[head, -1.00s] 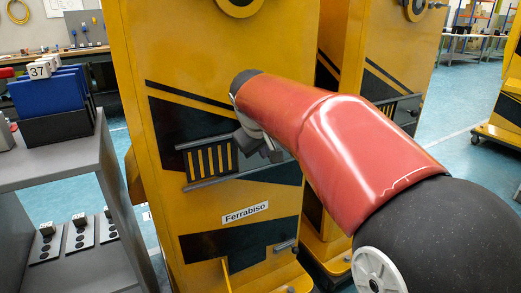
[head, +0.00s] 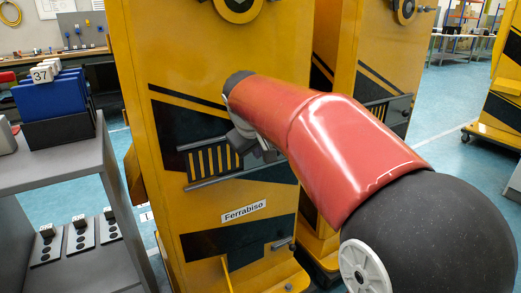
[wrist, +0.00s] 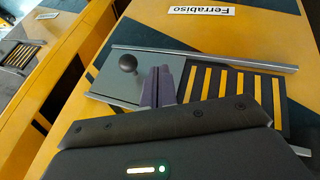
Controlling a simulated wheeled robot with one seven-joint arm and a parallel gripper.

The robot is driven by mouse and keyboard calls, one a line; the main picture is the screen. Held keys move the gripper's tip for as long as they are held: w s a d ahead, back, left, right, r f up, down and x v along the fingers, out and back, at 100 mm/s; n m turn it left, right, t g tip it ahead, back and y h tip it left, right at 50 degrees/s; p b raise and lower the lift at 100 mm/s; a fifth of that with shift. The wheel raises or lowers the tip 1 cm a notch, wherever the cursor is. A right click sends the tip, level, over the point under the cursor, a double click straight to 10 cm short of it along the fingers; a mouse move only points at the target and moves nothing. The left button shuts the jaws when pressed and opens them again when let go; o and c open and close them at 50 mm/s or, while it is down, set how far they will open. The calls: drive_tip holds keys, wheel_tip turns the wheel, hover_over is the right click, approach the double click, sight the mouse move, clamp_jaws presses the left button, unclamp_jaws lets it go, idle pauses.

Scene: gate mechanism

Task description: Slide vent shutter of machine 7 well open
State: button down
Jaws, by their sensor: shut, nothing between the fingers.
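The yellow machine (head: 180,60) labelled "Ferrabiso" (head: 244,211) fills the middle of the head view. Its vent (head: 212,160) has yellow slots between dark bars; the wrist view shows several slots (wrist: 235,92) uncovered. There, the grey shutter plate (wrist: 108,80) with a round black knob (wrist: 127,63) lies left of the slots, between two rails. My gripper (wrist: 160,72) is shut and empty, its fingers over the plate's slot-side edge, just right of the knob. I cannot tell whether they touch the plate. In the head view my arm hides the shutter.
A grey rail (wrist: 205,57) runs along one side of the vent. A second yellow machine (head: 380,60) stands close on the right. Open blue floor (head: 450,110) lies at the right.

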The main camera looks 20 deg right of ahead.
drive_tip(key=v, duration=0.9)
drive_tip(key=s+f+m+y, duration=0.1)
drive_tip(key=s+f+m, duration=0.1)
drive_tip(key=s+f, duration=0.7)
drive_tip(key=s+d+f+m+y, duration=0.1)
drive_tip(key=s+f+m, duration=0.1)
drive_tip(key=s+f, duration=0.7)
drive_tip(key=s, duration=0.4)
drive_tip(key=shift+s+d+f+g+y, duration=0.25)
drive_tip(key=shift+s+d+g+y, duration=0.05)
drive_tip(key=shift+s+y, duration=0.1)
